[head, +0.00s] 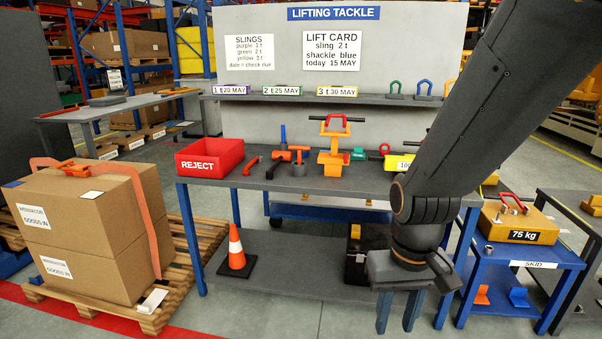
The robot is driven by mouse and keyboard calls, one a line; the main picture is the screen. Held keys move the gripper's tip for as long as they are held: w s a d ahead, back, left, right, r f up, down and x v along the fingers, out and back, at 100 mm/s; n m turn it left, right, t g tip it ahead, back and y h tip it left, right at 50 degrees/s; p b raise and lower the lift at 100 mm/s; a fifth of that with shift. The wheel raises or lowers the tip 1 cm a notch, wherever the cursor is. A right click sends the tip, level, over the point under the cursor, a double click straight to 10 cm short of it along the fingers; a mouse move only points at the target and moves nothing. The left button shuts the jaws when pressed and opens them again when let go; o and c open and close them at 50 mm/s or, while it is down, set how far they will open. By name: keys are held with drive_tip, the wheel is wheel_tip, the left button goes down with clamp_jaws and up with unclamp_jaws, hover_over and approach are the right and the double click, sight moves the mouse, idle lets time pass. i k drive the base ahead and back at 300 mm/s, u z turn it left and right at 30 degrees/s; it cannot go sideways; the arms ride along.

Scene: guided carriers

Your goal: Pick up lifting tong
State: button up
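An orange tool with a red and black bar handle on top, which looks like the lifting tong (333,142), stands upright on the grey workbench (310,186). It is near the middle of the bench, in front of the back panel. An orange block shows at its foot; I cannot tell if it is part of it. My gripper (397,313) points down at the lower right, in front of the bench and apart from the tool. Its two fingers are spread with a gap between them, and nothing shows in the gap.
A red REJECT bin (210,158) stands left of several small tools. A yellow weight (399,163) sits right of the tool, partly behind my arm. A traffic cone (236,248) stands on the lower shelf. A blue skid table (521,252) carries a 75 kg block (519,222).

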sight(333, 161)
drive_tip(key=i, duration=1.75)
drive_tip(key=z, duration=0.05)
